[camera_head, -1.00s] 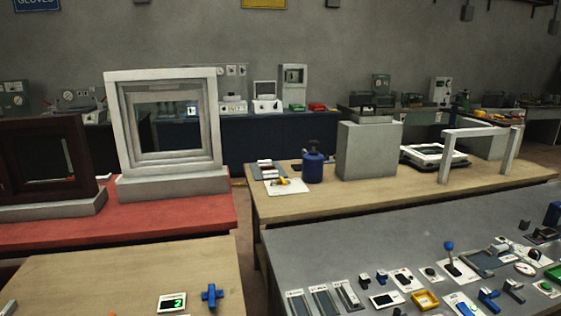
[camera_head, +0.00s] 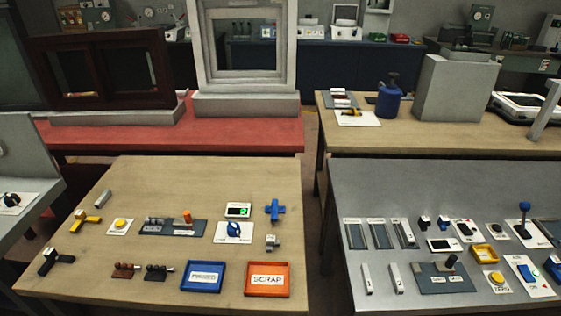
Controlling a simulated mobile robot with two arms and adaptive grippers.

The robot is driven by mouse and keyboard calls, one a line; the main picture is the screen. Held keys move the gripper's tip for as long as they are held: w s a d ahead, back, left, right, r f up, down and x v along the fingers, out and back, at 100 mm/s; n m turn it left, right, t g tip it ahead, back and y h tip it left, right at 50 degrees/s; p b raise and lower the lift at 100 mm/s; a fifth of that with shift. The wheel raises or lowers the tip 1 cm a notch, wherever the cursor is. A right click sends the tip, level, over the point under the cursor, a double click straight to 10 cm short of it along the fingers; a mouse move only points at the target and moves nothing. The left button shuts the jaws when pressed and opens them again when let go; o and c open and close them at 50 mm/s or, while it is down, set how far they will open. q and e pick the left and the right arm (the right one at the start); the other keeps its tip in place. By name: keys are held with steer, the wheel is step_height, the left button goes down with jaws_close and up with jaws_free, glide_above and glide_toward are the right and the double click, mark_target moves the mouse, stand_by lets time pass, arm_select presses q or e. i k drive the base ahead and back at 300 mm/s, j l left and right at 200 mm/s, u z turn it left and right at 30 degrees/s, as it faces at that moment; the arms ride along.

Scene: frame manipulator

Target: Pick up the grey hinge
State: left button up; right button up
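No part can be named the grey hinge with certainty at this size. A small grey blocky part (camera_head: 272,243) lies near the right edge of the front wooden table (camera_head: 150,185), below a blue cross-shaped part (camera_head: 275,210). A slim grey piece (camera_head: 103,199) lies near that table's left side, above a yellow part with a light block (camera_head: 86,221). Two light grey bars, one of them here (camera_head: 395,278), lie on the grey table to the right. Neither of my grippers is in view.
A blue tray (camera_head: 203,290) and an orange tray labelled SCRAP (camera_head: 267,292) stand at the wooden table's front edge. A small display (camera_head: 238,210) and a dark fixture (camera_head: 172,227) stand behind them. A gap separates this table from the grey table (camera_head: 440,190).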

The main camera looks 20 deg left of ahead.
mark_target(148, 228)
steer(key=u, duration=1.45)
steer(key=z, duration=0.5)
steer(key=i+j+z, duration=0.1)
steer(key=j+z, duration=0.8)
steer(key=j, duration=0.2)
